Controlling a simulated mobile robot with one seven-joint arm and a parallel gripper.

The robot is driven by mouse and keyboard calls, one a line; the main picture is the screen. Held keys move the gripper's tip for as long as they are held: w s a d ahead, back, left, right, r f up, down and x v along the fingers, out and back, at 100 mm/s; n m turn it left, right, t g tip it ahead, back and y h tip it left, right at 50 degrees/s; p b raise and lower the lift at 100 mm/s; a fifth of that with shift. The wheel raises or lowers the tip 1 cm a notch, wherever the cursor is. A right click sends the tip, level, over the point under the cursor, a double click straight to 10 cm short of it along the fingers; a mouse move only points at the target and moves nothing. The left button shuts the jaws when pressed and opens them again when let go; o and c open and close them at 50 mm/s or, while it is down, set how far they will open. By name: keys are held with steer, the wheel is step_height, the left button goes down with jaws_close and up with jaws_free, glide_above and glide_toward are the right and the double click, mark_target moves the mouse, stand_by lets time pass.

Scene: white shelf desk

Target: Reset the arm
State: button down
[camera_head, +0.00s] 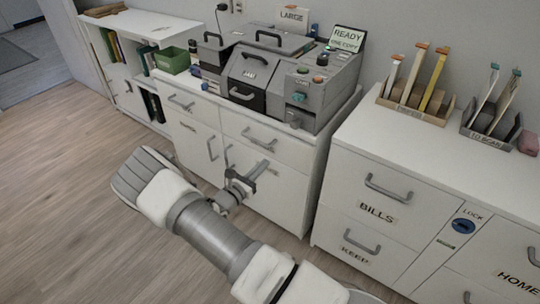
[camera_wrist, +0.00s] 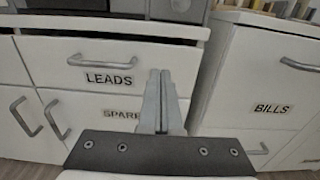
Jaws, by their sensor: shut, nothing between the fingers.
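My gripper (camera_head: 243,177) is held out in front of the left white cabinet, with my arm reaching up from the bottom of the head view. In the wrist view my gripper (camera_wrist: 161,75) has its two fingers together and empty. I cannot tell the exact distance between fingertips and cabinet; no contact shows.
A grey machine (camera_head: 320,90) with a READY screen stands on the left cabinet, beside a green bin (camera_head: 172,60). A narrow gap separates the cabinets. Wooden floor (camera_head: 60,200) is clear at left.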

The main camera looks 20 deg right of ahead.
steer(key=s+d+r+m+g+y, duration=0.4)
steer(key=s+r+m+g, duration=0.7)
steer(key=s+r+m, duration=0.5)
steer(key=s+a+r+m+t+y, duration=0.3)
steer(key=s+a+r+m+y, duration=0.2)
steer(key=s+r, duration=0.3)
steer(key=s+a+r+m+t+y, duration=0.35)
steer(key=s+a+r+y, duration=0.2)
steer(key=s+r, duration=0.25)
step_height(320, 180, up, 20)
steer(key=p, duration=2)
steer(key=shift+d+f, duration=0.2)
steer(key=shift+d, duration=0.25)
steer(key=shift+m+g, duration=0.25)
steer(key=shift+m, duration=0.1)
